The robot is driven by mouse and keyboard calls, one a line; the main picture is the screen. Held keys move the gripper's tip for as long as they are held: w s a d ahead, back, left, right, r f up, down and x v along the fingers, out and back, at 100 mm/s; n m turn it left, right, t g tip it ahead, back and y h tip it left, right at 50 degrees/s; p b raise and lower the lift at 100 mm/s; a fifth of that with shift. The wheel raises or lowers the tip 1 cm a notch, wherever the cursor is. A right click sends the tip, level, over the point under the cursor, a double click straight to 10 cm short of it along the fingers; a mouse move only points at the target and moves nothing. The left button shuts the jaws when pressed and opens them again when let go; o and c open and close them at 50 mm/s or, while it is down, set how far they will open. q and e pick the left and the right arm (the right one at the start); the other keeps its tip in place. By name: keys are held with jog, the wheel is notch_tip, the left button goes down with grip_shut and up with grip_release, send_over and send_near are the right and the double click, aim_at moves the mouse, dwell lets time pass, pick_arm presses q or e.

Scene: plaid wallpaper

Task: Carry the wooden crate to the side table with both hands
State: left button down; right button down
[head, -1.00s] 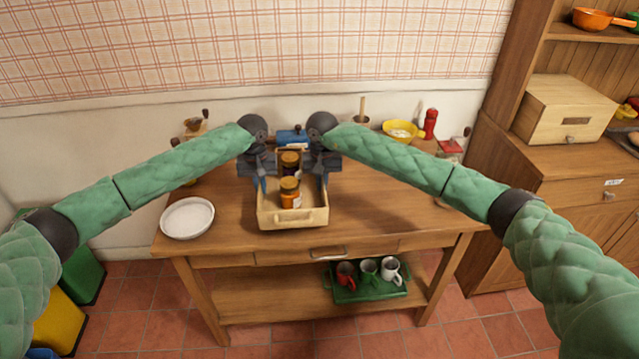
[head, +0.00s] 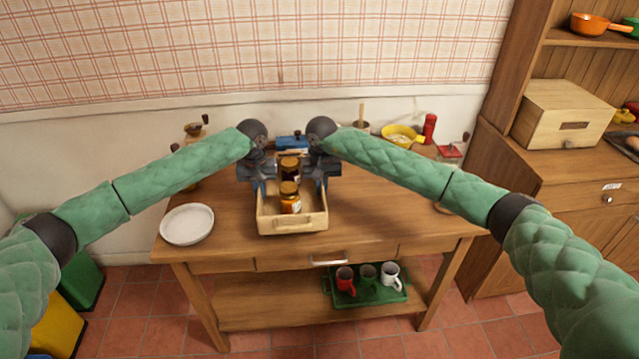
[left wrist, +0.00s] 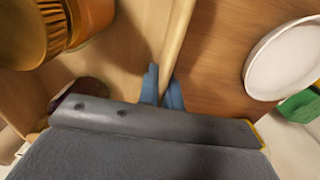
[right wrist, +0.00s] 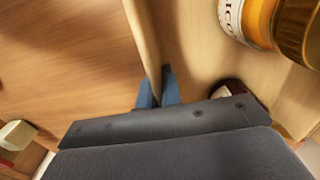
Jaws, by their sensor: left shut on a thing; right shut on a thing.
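The pale wooden crate (head: 293,223) is at the middle of the wooden table (head: 380,212). Inside it stand an orange-brown jar (head: 290,203) and a darker jar (head: 290,170) behind. My left gripper (head: 261,188) is shut on the crate's left wall; its blue fingers (left wrist: 162,90) straddle the rim. My right gripper (head: 322,186) is shut on the right wall, its fingers (right wrist: 157,90) also straddling the rim. The crate looks level; I cannot tell whether its base touches the table. I cannot tell which surface is the side table.
A white plate (head: 187,224) lies left on the table. A blue box (head: 291,141) is behind the crate; a yellow bowl (head: 401,135) and red shaker (head: 429,128) are at the back right. A green tray (head: 365,290) of mugs is below. A wooden cabinet (head: 560,205) stands right.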

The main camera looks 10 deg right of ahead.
pick_arm(q)
jog(key=shift+w+a+f, duration=0.1)
jog(key=shift+a+f, duration=0.15)
pick_arm(e)
jog(key=shift+d+f, duration=0.25)
jog(key=shift+d, duration=0.05)
